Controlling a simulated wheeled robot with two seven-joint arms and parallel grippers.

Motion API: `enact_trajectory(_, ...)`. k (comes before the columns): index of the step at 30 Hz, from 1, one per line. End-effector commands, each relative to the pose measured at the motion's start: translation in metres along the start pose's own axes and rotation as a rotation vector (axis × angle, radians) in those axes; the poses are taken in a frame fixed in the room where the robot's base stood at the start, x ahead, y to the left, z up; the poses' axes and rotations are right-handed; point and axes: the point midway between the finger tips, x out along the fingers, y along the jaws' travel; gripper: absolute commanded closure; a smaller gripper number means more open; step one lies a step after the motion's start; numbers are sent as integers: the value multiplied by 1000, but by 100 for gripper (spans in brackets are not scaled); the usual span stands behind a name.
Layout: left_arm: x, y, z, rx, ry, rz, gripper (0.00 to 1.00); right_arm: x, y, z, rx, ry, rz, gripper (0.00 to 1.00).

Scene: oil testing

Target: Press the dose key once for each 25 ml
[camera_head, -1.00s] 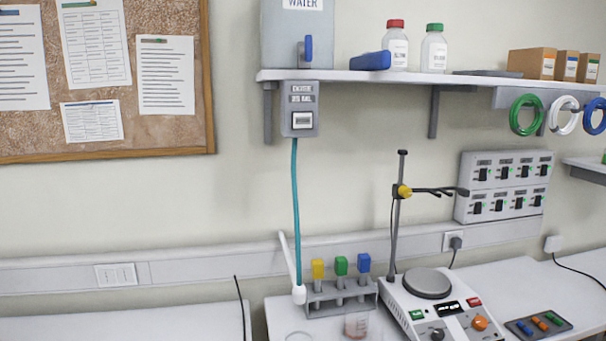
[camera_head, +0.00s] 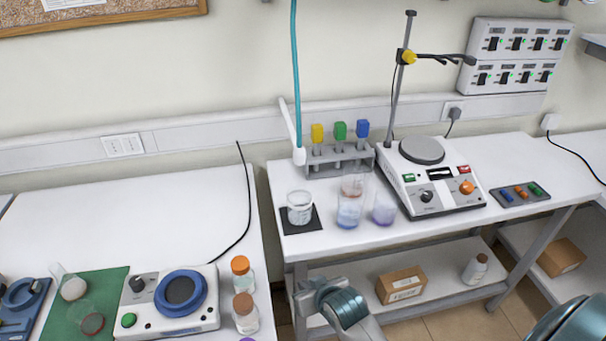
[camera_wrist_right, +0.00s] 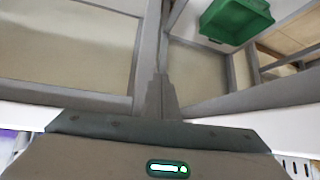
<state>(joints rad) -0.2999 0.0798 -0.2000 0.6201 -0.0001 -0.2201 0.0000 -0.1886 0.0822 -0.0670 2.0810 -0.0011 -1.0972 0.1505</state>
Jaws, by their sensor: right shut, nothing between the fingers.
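The dose key is outside the current head view. The teal hose (camera_head: 296,70) runs down to a white spout (camera_head: 299,155). A clear glass beaker (camera_head: 299,208) stands on a black mat (camera_head: 316,224) in front of the spout on the right bench. My right gripper (camera_head: 308,291) is low in front of this bench, away from the beaker. In the right wrist view its fingers (camera_wrist_right: 163,95) are shut together with nothing between them. My left gripper is not in view.
Several glass vessels, including a bluish beaker (camera_head: 349,211), stand beside the mat. Behind are a grey rack (camera_head: 330,168) with coloured-top tools and a hotplate (camera_head: 430,185) with a stand. The left bench (camera_head: 130,220) has free room at its back. A green bin (camera_wrist_right: 235,18) shows in the wrist view.

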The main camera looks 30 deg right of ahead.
Motion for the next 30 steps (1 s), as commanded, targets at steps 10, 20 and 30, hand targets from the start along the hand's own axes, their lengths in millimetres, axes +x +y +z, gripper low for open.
enact_trajectory(10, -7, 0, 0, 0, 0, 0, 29, -80, 3, -112, 66, 194, -1, 100)
enact_trajectory(20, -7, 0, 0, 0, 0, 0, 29, -112, 10, -241, 173, 474, -28, 100)
enact_trajectory(30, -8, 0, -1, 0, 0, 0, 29, -170, 17, -353, 275, 741, -77, 100)
